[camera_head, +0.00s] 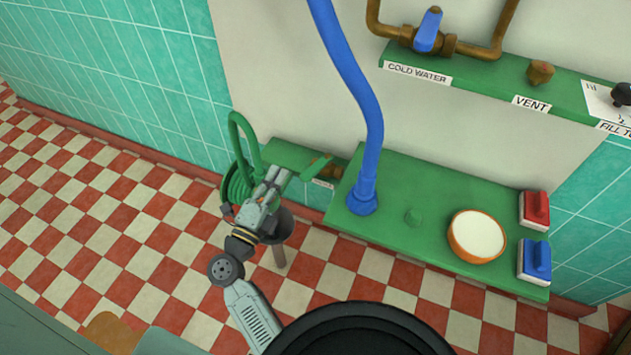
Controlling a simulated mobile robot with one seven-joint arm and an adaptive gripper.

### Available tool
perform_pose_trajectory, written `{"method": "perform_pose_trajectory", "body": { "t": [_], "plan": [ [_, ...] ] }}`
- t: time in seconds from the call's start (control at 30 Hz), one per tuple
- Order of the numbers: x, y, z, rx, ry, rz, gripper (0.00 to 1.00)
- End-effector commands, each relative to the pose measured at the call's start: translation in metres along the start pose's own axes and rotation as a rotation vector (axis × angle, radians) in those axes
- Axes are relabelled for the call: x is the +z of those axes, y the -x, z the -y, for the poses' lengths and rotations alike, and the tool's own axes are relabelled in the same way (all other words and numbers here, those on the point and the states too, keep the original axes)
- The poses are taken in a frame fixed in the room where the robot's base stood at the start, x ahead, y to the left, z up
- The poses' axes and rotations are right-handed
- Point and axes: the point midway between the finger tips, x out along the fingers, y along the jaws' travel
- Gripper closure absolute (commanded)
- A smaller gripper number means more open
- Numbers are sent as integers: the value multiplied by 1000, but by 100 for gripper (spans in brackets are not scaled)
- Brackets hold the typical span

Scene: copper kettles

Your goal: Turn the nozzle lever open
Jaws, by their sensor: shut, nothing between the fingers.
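My gripper (274,181) is shut and empty, reaching up toward the small green shelf (287,153) at the middle left. It overlaps the right side of a coiled green hose (238,186) by the wall. A hose loop (240,122) rises above the coil. A brass fitting (320,165) sits on the small shelf, right of my fingertips and apart from them in the picture. I cannot make out a nozzle lever for certain; it may be hidden behind my gripper. A small red part (227,209) shows at the left of my gripper.
A blue pipe (352,85) stands on the larger green shelf (400,238), with a white-filled bowl (477,236), a red switch (535,209) and a blue switch (535,260). A blue-handled valve (428,30) is above. A dark round object (284,225) is beside my wrist. Checkered floor (70,215) is clear at left.

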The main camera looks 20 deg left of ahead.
Motion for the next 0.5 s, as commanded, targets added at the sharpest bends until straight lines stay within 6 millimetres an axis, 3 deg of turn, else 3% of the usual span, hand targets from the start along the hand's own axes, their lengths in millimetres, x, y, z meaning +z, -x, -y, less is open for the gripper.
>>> {"method": "perform_pose_trajectory", "body": {
  "t": [0.03, 0.1, 0.2, 0.33, 0.5],
  "plan": [
    [-16, 11, -29, 71, 23, -35, 100],
    [-35, 25, -60, 146, 45, -80, 100],
    [-52, 36, -83, 205, 65, -117, 100],
    [-58, 34, -92, 225, 71, -133, 100],
    [-61, 8, -95, 222, 70, -131, 100]
  ]
}}
